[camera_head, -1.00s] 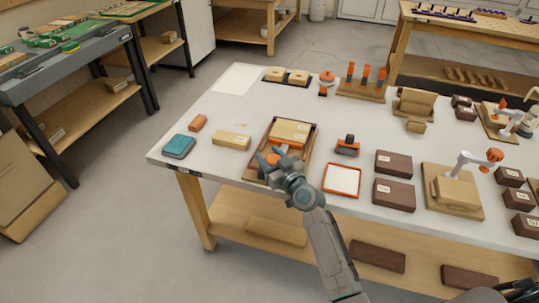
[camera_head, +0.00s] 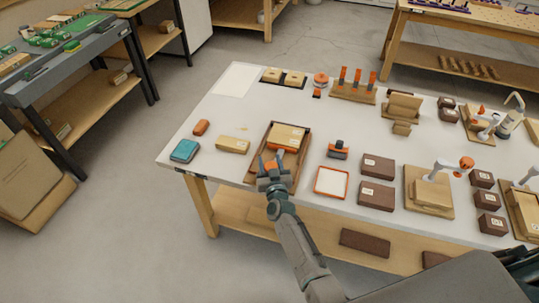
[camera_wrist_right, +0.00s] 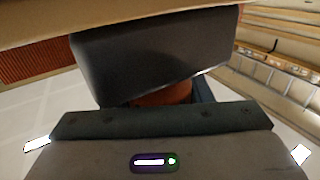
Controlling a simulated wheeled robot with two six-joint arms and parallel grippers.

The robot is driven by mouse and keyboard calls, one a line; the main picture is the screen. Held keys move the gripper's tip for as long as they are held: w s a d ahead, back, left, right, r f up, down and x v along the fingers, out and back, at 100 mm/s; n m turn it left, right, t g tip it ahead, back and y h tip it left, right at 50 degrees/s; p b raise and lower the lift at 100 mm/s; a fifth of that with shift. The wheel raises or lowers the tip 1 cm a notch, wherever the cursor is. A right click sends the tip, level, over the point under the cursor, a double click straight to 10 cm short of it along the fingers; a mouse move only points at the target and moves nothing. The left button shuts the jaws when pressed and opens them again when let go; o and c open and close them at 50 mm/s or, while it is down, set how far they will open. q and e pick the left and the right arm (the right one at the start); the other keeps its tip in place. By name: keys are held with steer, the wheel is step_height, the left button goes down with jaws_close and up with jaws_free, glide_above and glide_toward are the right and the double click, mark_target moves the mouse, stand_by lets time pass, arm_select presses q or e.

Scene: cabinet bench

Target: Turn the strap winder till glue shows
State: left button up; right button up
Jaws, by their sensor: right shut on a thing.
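A wooden block (camera_head: 289,136) lies in a brown wooden tray (camera_head: 304,143) near the table's front edge. An orange part, which looks like the strap winder, sits at the block's near end, mostly hidden by my right gripper (camera_head: 269,163). My right gripper is shut on it, reaching over the tray's near end. In the right wrist view, a bit of orange (camera_wrist_right: 165,95) shows below a dark block-shaped part (camera_wrist_right: 150,65). No glue can be made out. My left gripper is not in view.
A wooden block (camera_head: 233,144), a teal box (camera_head: 185,150) and an orange piece (camera_head: 201,127) lie left of the tray. An orange-rimmed white tray (camera_head: 331,182) and dark blocks (camera_head: 377,194) lie right. A black and orange tool (camera_head: 339,150) stands nearby.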

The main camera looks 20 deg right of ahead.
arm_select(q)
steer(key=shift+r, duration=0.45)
arm_select(e)
steer(key=o, duration=1)
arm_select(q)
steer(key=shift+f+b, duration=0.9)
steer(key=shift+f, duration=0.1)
arm_select(e)
steer(key=shift+s+a, duration=0.25)
steer(key=shift+s, duration=1.55)
steer(key=shift+s+a, duration=0.2)
steer(key=shift+s, duration=1.55)
steer(key=shift+s+a, duration=0.25)
steer(key=shift+s, duration=1.55)
